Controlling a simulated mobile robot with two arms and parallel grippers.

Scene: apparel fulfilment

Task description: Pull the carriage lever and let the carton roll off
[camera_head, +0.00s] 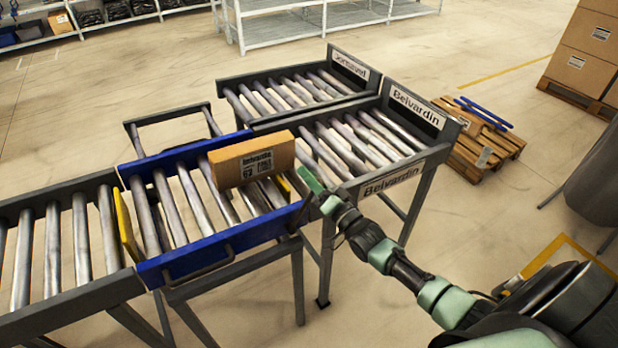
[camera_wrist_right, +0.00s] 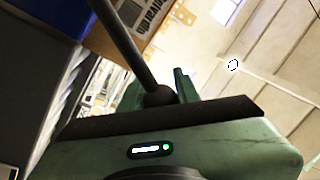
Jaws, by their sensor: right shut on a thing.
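A brown carton (camera_head: 252,160) with a printed label lies on the rollers of the blue-sided carriage (camera_head: 205,252), towards its right end. The carton also shows in the wrist view (camera_wrist_right: 100,38). A yellow stop (camera_head: 127,225) stands at the carriage's left end, and another yellow piece (camera_head: 284,187) shows at the right end beside the carton. My right gripper (camera_head: 312,182) is at the carriage's right front corner. It is shut on the lever, a dark rod (camera_wrist_right: 122,38) with a round knob (camera_wrist_right: 158,96) between the fingers. My left gripper is out of view.
A roller lane signed Belvardin (camera_head: 416,108) lies right of the carriage, with another signed lane (camera_head: 350,66) behind it. A roller conveyor (camera_head: 60,285) adjoins on the left. Pallets (camera_head: 485,150) stand on the floor at right. White shelving (camera_head: 290,28) is at the back.

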